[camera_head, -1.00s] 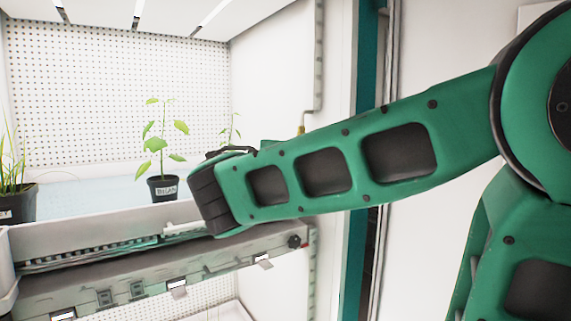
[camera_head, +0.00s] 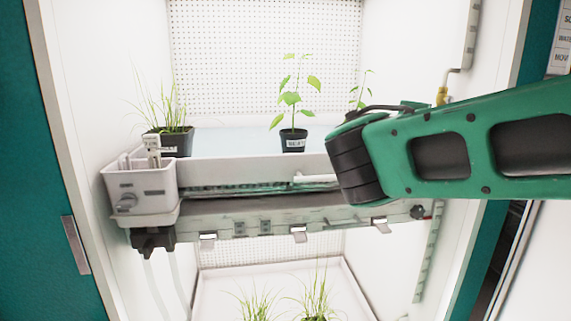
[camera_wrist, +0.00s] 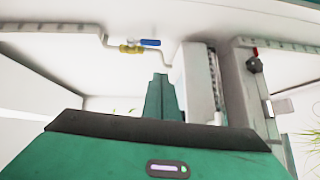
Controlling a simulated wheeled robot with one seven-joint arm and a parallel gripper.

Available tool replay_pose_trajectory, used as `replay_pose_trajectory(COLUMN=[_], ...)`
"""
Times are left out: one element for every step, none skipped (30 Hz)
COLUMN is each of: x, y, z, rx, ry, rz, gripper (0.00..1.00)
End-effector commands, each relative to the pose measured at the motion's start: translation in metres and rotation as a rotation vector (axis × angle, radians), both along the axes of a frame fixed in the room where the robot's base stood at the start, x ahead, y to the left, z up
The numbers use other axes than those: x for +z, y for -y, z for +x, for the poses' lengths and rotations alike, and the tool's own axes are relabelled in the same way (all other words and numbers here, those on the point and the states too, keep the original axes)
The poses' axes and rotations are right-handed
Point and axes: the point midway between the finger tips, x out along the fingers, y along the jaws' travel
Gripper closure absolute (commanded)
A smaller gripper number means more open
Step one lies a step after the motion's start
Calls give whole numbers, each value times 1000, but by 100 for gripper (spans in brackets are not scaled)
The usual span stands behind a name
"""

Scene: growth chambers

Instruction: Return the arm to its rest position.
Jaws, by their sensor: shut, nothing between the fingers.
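My arm (camera_head: 480,150), green with dark inset panels, reaches in from the right of the head view. Its dark ribbed joint (camera_head: 354,165) appears in front of the right part of the chamber shelf (camera_head: 290,218). My gripper is hidden behind the arm in the head view. In the wrist view, the narrow green fingers of my gripper (camera_wrist: 161,80) stand together beyond the dark-edged green wrist housing. They are shut with nothing between them.
A leafy plant in a black pot (camera_head: 293,140) and a grassy potted plant (camera_head: 175,140) stand on the shelf. A grey box (camera_head: 150,190) is at the shelf's left end. A pipe with a blue-handled valve (camera_wrist: 149,42) runs along the wall in the wrist view. More grass grows below.

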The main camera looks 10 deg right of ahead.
Motion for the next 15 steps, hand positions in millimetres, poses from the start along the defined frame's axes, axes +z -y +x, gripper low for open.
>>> replay_pose_trajectory(x=[-9,-16,-29,-40,-54,-73,-88,-105,-126,-141,-157,-177,-192,-206,-224], y=[9,15,25,34,44,56,65,73,82,88,92,97,99,99,98], z=[-3,-5,-10,-14,-20,-29,-37,-46,-59,-71,-82,-99,-112,-125,-145], rx=[-15,-29,-51,-72,-97,-133,-165,-200,-247,-287,-326,-383,-427,-474,-536], ry=[-8,-12,-21,-29,-37,-49,-57,-66,-76,-85,-93,-103,-110,-118,-129], rz=[34,65,118,166,221,301,366,433,523,591,658,750,818,887,977], gripper=[100,100,100,100,100,100,100,100,100,100,100,100,100,100,100])
